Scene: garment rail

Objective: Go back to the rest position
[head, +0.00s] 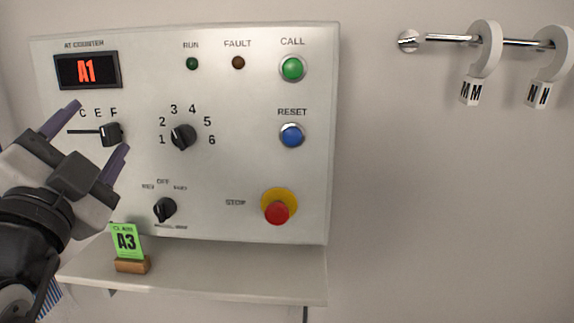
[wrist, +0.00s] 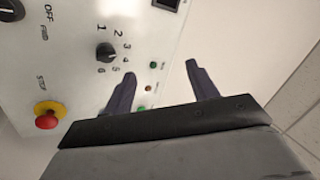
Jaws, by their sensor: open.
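My gripper (head: 103,126) is at the left of the head view, in front of the control panel's left side. Its two dark fingers stand apart with nothing between them. In the wrist view my gripper (wrist: 160,82) is also open and empty, with the panel (wrist: 70,70) beyond one finger and bare wall beyond the other.
A red stop button (head: 277,212) is at the panel's lower right. A rail (head: 520,42) with white hangers marked M (head: 486,50) and N (head: 553,60) is at upper right.

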